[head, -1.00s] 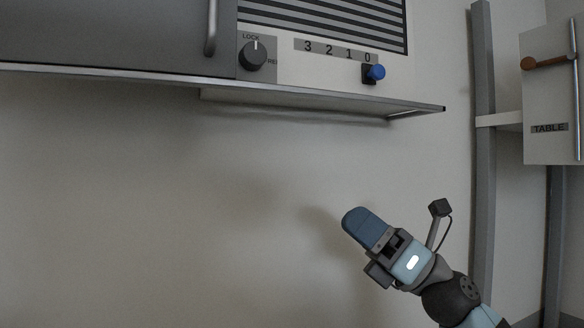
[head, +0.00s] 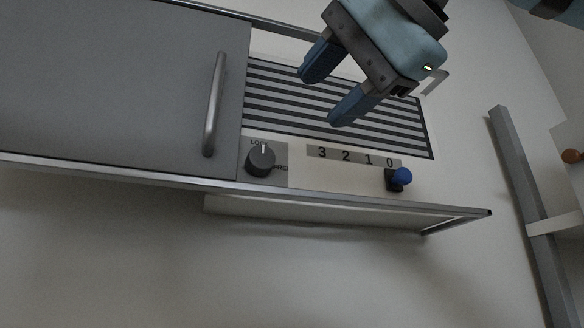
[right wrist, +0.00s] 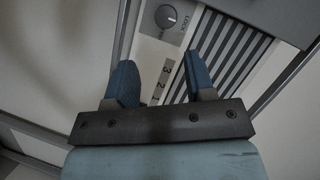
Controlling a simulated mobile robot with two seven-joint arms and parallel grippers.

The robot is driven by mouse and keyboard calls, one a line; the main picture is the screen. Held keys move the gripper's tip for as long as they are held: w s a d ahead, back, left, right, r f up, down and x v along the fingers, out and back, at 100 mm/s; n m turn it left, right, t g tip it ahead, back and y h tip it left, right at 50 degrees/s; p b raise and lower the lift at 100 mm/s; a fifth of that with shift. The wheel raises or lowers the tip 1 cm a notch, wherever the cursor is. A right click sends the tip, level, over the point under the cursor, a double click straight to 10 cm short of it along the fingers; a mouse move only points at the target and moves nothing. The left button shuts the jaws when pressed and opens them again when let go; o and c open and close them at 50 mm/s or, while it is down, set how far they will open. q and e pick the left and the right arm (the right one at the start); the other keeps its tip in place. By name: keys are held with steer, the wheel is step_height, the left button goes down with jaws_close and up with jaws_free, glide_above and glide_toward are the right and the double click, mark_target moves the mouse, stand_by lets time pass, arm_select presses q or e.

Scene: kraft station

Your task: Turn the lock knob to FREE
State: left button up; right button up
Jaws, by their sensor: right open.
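The lock knob (head: 261,159) is a dark round dial with a white pointer mark, on a grey plate below the vent. Its mark points up toward the LOCK label, and the FREE label at its right is partly covered. My right gripper (head: 324,99) is open and empty in front of the striped vent, above and to the right of the knob. In the right wrist view the knob (right wrist: 166,16) shows beyond the two blue fingers (right wrist: 158,80), apart from them.
A grey door with a bar handle (head: 214,104) is left of the knob. A blue-knobbed slider (head: 401,176) sits under the 3 2 1 0 scale. A metal rail (head: 330,203) runs along the panel's lower edge. The wall below is clear.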

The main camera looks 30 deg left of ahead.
mark_target(265, 155)
steer(key=shift+t, duration=0.6)
steer(key=x, duration=0.4)
steer(key=p+x, duration=0.1)
steer(key=x, duration=0.3)
steer(key=p+x, duration=0.1)
steer(key=x, duration=0.4)
steer(key=shift+s+a+r, duration=0.1)
steer(key=shift+s+r, duration=0.1)
steer(key=shift+r, duration=0.15)
steer(key=c, duration=0.6)
steer(key=shift+c, duration=0.2)
